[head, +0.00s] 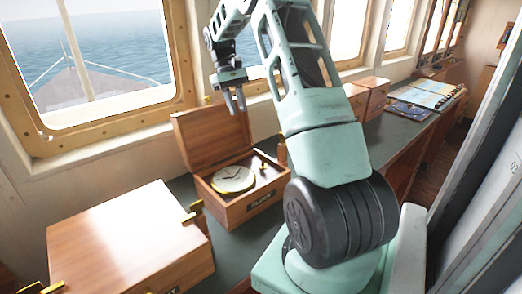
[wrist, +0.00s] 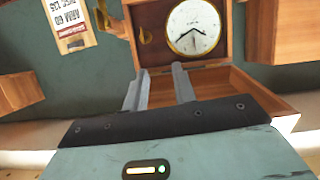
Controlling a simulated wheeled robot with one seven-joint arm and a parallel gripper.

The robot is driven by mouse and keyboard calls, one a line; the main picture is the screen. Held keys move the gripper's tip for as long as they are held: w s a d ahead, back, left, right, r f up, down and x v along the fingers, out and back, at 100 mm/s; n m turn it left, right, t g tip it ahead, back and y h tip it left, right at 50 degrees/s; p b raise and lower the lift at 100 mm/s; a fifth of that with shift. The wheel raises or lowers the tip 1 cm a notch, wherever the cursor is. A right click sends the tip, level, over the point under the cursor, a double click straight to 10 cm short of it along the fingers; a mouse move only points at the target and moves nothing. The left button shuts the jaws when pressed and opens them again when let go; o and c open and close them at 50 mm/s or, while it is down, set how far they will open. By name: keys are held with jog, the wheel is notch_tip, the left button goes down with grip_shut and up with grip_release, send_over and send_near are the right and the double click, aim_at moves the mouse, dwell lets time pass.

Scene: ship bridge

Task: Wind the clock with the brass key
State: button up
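The clock (head: 233,179) has a round white dial with a brass rim and dark hands. It lies face up in an open wooden box (head: 240,212), and its dial also shows in the wrist view (wrist: 194,27). A small brass piece, probably the key (head: 262,164), is inside the box beside the dial; it also shows in the wrist view (wrist: 146,36). My gripper (head: 236,111) is above the box near its raised lid (head: 205,138), apart from the clock and the brass piece. Its two fingers (wrist: 159,88) are parted, with nothing visible between them.
A large closed wooden box (head: 120,240) stands at the front left. More wooden boxes (head: 368,92) and spread charts or booklets (head: 425,94) lie farther along the green counter. A printed card (wrist: 68,20) lies beside the clock box. The window wall runs close behind.

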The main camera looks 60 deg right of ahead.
jog(key=s+d, duration=0.2)
jog(key=d, duration=0.2)
jog(key=p, duration=0.5)
send_near(263, 160)
jog(key=shift+m, duration=0.4)
jog(key=x, duration=0.7)
jog(key=shift+s+d, duration=0.1)
jog(key=shift+s, duration=0.05)
grip_shut()
